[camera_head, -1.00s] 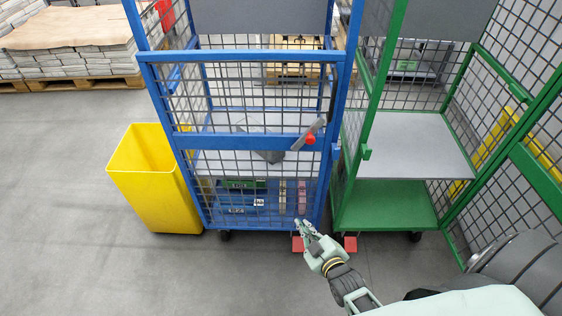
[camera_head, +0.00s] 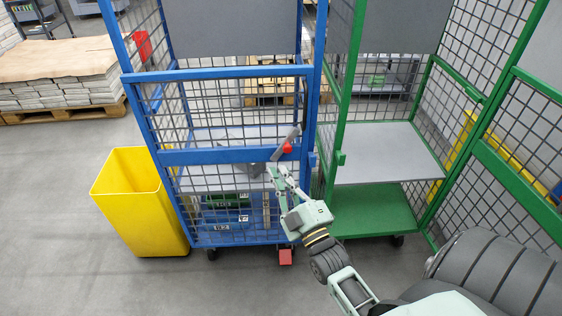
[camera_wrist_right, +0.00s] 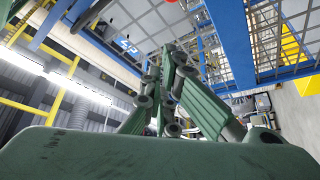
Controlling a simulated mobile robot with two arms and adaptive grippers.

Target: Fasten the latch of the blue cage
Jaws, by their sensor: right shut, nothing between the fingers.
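The blue cage (camera_head: 200,157) stands in the middle of the head view, with its mesh gate closed across the front. The latch (camera_head: 285,146) is a grey tilted lever with a red knob, at the right end of the gate's middle bar. My right gripper (camera_head: 276,174) is shut and empty, just below and a little left of the latch. I cannot tell from this angle how far in front of the gate it is. In the right wrist view the gripper fingers (camera_wrist_right: 172,72) point up towards blue bars and mesh. My left gripper is not in view.
A green cage (camera_head: 375,205) with an open mesh door stands to the right. A yellow bin (camera_head: 140,205) stands left of the blue cage. Stacked newspapers on a pallet (camera_head: 60,80) are at the back left. The floor in front is clear.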

